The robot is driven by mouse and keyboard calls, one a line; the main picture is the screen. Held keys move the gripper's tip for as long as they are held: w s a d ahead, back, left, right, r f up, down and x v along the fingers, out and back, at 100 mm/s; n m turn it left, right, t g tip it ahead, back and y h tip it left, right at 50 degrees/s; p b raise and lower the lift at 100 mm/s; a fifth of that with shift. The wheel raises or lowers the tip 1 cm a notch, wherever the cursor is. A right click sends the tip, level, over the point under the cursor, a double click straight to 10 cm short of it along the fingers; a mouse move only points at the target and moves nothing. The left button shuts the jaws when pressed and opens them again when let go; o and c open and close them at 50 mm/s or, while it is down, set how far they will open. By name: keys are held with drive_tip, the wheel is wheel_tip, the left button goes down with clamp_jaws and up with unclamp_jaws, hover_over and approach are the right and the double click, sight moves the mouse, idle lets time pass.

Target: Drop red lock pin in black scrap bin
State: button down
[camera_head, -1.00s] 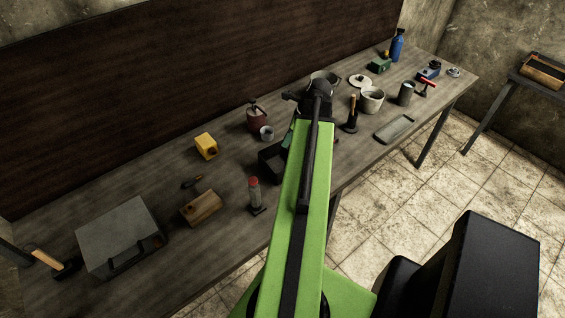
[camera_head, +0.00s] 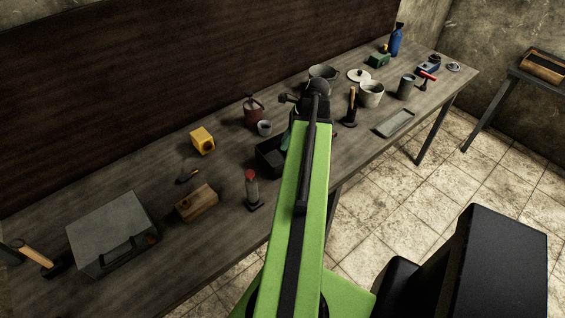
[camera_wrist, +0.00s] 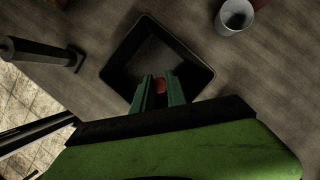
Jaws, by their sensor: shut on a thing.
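The red lock pin (camera_wrist: 160,85) shows as a small red round end between the green fingers of my gripper (camera_wrist: 160,92) in the wrist view. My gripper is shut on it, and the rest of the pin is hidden. The black scrap bin (camera_wrist: 113,72) is an open square tray on the table, directly beyond the fingertips. The pin shows against the bin's near part; how high it is above the floor of the bin I cannot tell. In the head view the bin (camera_head: 268,160) is partly hidden behind my arm.
A grey cup (camera_wrist: 233,17) stands right of the bin in the wrist view. A dark-handled tool (camera_wrist: 38,53) stands at the left, near the table edge.

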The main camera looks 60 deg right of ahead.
drive_tip(key=shift+r, duration=0.1)
drive_tip(key=c, duration=1.3)
unclamp_jaws()
drive_tip(key=shift+o, duration=0.2)
drive_tip(key=p+v, duration=1.6)
drive_tip(key=v, duration=0.1)
drive_tip(key=shift+r, duration=0.2)
drive_tip(key=shift+s, duration=0.1)
